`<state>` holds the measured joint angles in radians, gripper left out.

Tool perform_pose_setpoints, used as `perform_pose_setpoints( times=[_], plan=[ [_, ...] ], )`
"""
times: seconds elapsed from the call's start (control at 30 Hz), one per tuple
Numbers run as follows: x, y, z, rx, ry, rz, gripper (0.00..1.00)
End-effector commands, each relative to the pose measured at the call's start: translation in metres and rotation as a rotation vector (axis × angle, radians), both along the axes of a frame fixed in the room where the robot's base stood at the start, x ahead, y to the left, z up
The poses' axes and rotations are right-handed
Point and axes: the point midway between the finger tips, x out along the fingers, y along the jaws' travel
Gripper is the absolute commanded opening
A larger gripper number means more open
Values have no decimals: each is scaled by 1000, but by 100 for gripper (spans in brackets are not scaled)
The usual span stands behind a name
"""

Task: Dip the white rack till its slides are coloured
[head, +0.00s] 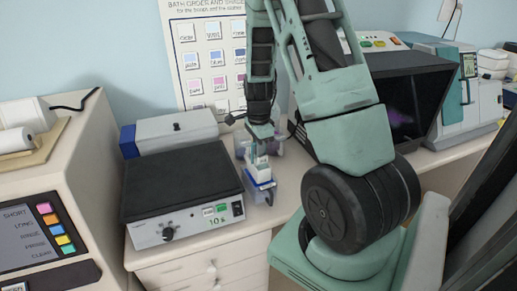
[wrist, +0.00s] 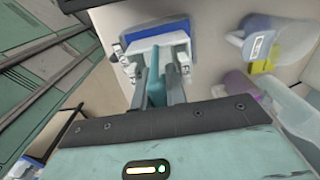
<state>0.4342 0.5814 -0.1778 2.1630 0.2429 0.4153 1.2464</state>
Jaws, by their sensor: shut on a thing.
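My gripper (head: 260,143) is shut on the white rack (head: 258,167), pointing down between the black-topped box and my arm. In the wrist view, the fingers of my gripper (wrist: 158,85) close on the middle of the white rack (wrist: 155,44). Small pale pieces show at the rack's ends; I cannot make out the slides' colour. A blue-edged container (head: 262,185) lies directly below the rack, and its blue part (wrist: 172,27) shows behind the rack in the wrist view. I cannot tell whether the rack's lower part is inside it.
A black-topped box (head: 182,184) with a knob stands close left of the rack. Purplish jars (wrist: 262,38) stand close by, one with a yellow part (wrist: 265,60). A wall chart (head: 207,60) hangs behind. A dark-screened machine (head: 405,95) stands to the right.

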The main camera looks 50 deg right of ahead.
Motion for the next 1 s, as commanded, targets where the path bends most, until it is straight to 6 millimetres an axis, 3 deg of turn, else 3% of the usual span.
perform_pose_setpoints(
  times=[0.7, 1.0],
  plan=[
    [0, 0, -58, 0, 0, 1, 0],
    [0, 0, -69, 0, -1, 0, 0]
  ],
)
